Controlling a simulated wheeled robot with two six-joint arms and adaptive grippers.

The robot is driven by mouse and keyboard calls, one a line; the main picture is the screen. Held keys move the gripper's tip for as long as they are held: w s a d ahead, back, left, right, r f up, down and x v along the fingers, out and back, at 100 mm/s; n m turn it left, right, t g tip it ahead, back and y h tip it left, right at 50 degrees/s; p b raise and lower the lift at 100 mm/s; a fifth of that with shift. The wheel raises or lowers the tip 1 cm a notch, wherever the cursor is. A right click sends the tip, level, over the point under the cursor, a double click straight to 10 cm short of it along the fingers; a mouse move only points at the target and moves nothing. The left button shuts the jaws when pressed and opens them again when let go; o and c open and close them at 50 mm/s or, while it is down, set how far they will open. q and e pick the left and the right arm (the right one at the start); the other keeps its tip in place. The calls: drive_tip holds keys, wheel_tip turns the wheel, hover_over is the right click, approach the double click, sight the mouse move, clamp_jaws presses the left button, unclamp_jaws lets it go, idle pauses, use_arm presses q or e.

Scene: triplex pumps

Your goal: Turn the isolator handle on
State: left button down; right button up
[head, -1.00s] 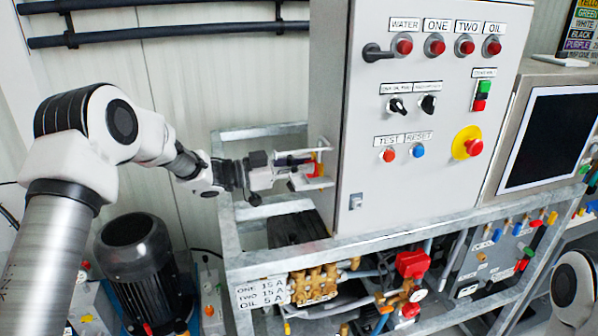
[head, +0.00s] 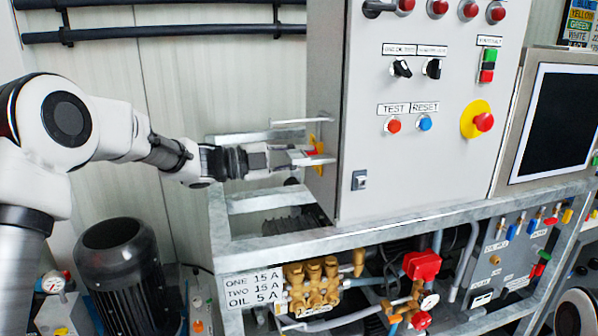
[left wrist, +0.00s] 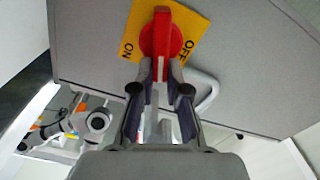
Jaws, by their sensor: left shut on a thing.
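The red isolator handle (left wrist: 161,35) sits on a yellow plate (left wrist: 196,27) marked ON and OFF, on the grey side wall of the control cabinet. In the left wrist view its white-striped end points down, between the ON mark at left and the OFF mark at right. My left gripper (left wrist: 160,72) is shut on that lower end, one finger on each side. In the head view the handle (head: 311,152) is small and partly hidden by my left gripper (head: 304,159), which reaches it from the left. My right gripper is out of view.
The cabinet front (head: 375,155) carries several buttons and switches. A metal bar (head: 300,121) juts from its side above my gripper. The galvanized frame (head: 390,223) runs below, over brass pump parts (head: 312,285). A black motor (head: 122,262) stands at lower left.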

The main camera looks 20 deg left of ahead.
use_arm(q)
drive_tip(key=shift+d+f+m+b, duration=0.1)
drive_tip(key=shift+f+m+b, duration=0.05)
drive_tip(key=shift+m+b, duration=1.05)
drive_tip(key=shift+f+m+b, duration=0.15)
drive_tip(key=shift+m+b, duration=0.85)
drive_tip(key=shift+b, duration=0.35)
drive_tip(key=c, duration=1.4)
unclamp_jaws()
drive_tip(key=shift+c, duration=0.2)
drive_tip(key=shift+o, duration=1.4)
drive_tip(key=shift+w+d, duration=0.1)
drive_tip(key=shift+d, duration=0.05)
drive_tip(key=shift+d+f, duration=0.15)
drive_tip(key=v, duration=1.2)
